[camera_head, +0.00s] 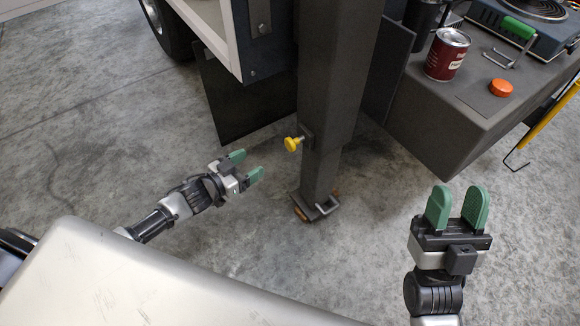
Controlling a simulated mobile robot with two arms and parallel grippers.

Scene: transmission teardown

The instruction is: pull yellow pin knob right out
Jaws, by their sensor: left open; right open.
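The yellow pin knob (293,143) sticks out from the left side of a dark grey upright post (330,100), at the lower part of its wide sleeve. My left gripper (247,165) is open and empty, below and to the left of the knob, with its green fingertips apart from it. My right gripper (457,208) is open and empty over the floor at the right, well away from the knob.
The post ends in a narrower leg with a foot (316,207) near the floor. A dark bench (447,130) at the right carries a red can (447,54) and an orange button (501,88). A wheel (166,25) stands top left. Concrete floor at the left is clear.

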